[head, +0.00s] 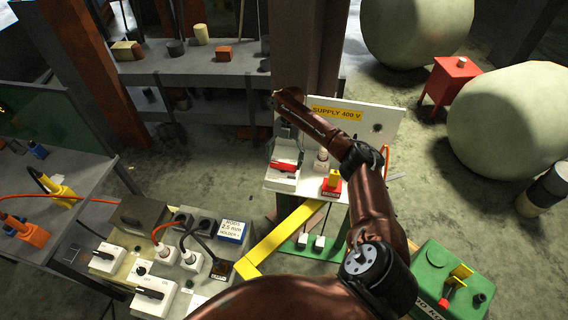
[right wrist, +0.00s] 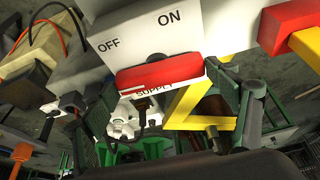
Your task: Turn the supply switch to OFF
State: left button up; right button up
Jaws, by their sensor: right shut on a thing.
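The supply switch is a white box (right wrist: 140,32) marked OFF on the left and ON on the right in the right wrist view. Its red handle (right wrist: 160,70) lies across the box front, roughly level in that view. In the head view the red handle (head: 283,167) shows on the white box below the SUPPLY 400 V sign (head: 336,114). My right gripper (right wrist: 165,84) is shut on the red handle, with one finger at each end. In the head view, my arm partly hides the area around the switch. My left gripper is not in view.
A red and yellow switch (head: 332,182) sits just right of the supply switch. A yellow bar (head: 278,238) slants below it. Sockets and plugs with cables crowd the bench at lower left. A green box (head: 445,280) stands at lower right.

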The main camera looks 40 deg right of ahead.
aim_at(284, 163)
jog(key=shift+a+f+n, duration=0.1)
jog(key=shift+f+n, duration=0.05)
jog(key=shift+n, duration=0.35)
jog(key=o, duration=1.2)
jog(key=shift+c, duration=0.2)
jog(key=shift+r, duration=0.3)
notch_tip(284, 163, up, 10)
jog(key=shift+f, duration=0.2)
